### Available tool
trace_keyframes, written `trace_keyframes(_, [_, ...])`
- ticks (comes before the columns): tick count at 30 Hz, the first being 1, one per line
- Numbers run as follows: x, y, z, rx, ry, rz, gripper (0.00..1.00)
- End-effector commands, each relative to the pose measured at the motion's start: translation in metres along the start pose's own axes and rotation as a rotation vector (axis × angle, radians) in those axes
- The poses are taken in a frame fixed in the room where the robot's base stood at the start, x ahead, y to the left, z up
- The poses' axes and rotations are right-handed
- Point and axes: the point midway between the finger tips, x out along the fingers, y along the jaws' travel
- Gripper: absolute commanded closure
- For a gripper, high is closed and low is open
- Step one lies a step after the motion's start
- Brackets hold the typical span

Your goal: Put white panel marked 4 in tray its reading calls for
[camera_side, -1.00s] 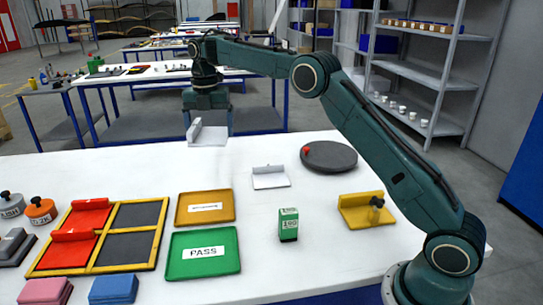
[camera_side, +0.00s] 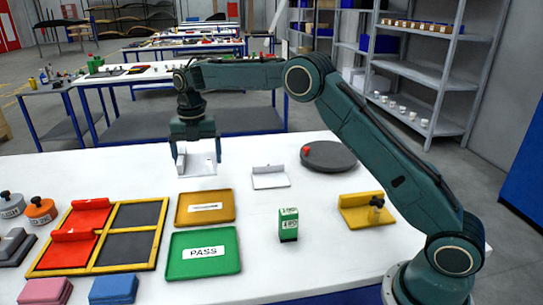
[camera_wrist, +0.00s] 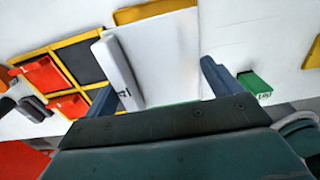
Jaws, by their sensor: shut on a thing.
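My gripper (camera_side: 195,148) is shut on a white panel (camera_side: 197,160) with a raised rib and holds it above the table, behind the yellow tray. In the wrist view the held panel (camera_wrist: 160,60) sits between the two fingers (camera_wrist: 170,88). No number can be read on it. A second white panel (camera_side: 270,180) of similar shape lies on the table to the right. The green tray (camera_side: 203,270) is labelled PASS and is empty. The amber-yellow tray (camera_side: 183,216) behind it is also empty; its label is too small to read.
A yellow-framed rack (camera_side: 161,232) holds red panels (camera_side: 88,216) at left. A green box (camera_side: 288,225), a yellow fixture (camera_side: 346,212) and a dark round plate (camera_side: 335,159) stand at right. Pink blocks (camera_side: 46,291) and blue blocks (camera_side: 113,289) lie at the front.

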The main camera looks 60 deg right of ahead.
Motion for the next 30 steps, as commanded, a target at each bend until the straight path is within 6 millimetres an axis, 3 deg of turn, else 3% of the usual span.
trace_keyframes(9, [0.061, 0.0, 0.0, 0.0, 0.001, -0.001, 0.4])
trace_keyframes(15, [0.09, 0.0, 0.0, 0.0, 0.0, 0.0, 0.4])
trace_keyframes(30, [0.111, 0.0, 0.0, 0.0, 0.001, 0.0, 0.4])
